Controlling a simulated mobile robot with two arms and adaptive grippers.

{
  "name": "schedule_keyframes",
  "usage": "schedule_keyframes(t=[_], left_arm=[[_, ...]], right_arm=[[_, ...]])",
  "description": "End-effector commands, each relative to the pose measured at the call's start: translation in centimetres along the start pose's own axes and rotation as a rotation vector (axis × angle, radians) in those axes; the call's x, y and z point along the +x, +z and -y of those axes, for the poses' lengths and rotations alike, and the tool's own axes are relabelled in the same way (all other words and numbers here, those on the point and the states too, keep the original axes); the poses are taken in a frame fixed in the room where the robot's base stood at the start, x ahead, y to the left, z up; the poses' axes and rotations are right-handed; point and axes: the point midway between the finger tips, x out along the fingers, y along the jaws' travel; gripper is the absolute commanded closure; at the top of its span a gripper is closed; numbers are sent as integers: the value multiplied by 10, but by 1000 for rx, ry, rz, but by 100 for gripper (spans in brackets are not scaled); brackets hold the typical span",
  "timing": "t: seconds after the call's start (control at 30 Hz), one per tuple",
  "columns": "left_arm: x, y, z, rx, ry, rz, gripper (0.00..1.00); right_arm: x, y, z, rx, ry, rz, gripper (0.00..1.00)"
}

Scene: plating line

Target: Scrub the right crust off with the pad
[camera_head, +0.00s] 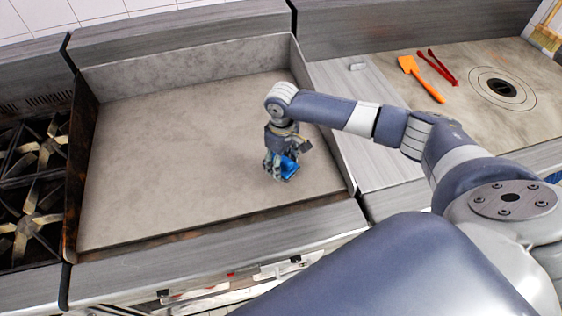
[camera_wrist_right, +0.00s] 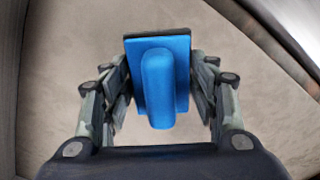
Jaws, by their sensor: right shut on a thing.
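A blue scrubbing pad (camera_head: 290,168) with a raised handle is between the fingers of my right gripper (camera_head: 281,165), over the right part of the grey griddle plate (camera_head: 180,150). In the right wrist view the pad (camera_wrist_right: 181,75) shows its blue top and dark lower edge, with the right gripper (camera_wrist_right: 158,85) closed on its handle. I cannot tell whether the pad touches the plate. No distinct crust shows on the visible plate; the arm and pad hide part of it. My left gripper is not in view.
Raised metal walls border the griddle, with its right wall (camera_head: 325,125) close to my right arm. Gas burners (camera_head: 30,220) stand at the left. An orange spatula (camera_head: 420,80) and red tongs (camera_head: 437,67) lie on the counter at the right. The plate's left and middle are clear.

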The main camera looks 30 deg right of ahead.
Motion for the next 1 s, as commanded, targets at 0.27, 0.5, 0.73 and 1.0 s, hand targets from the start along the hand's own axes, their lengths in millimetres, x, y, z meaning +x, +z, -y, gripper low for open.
schedule_keyframes(t=[0.27, 0.5, 0.73, 1.0], left_arm=[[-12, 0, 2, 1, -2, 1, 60], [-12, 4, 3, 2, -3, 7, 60], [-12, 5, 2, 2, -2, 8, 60], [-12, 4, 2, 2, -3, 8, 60]], right_arm=[[-25, -4, -7, 3, 0, -2, 68], [-28, -4, -8, 3, 0, -1, 68], [-28, -4, -8, 3, 0, -1, 68], [-28, -4, -8, -32, 0, -1, 68]])
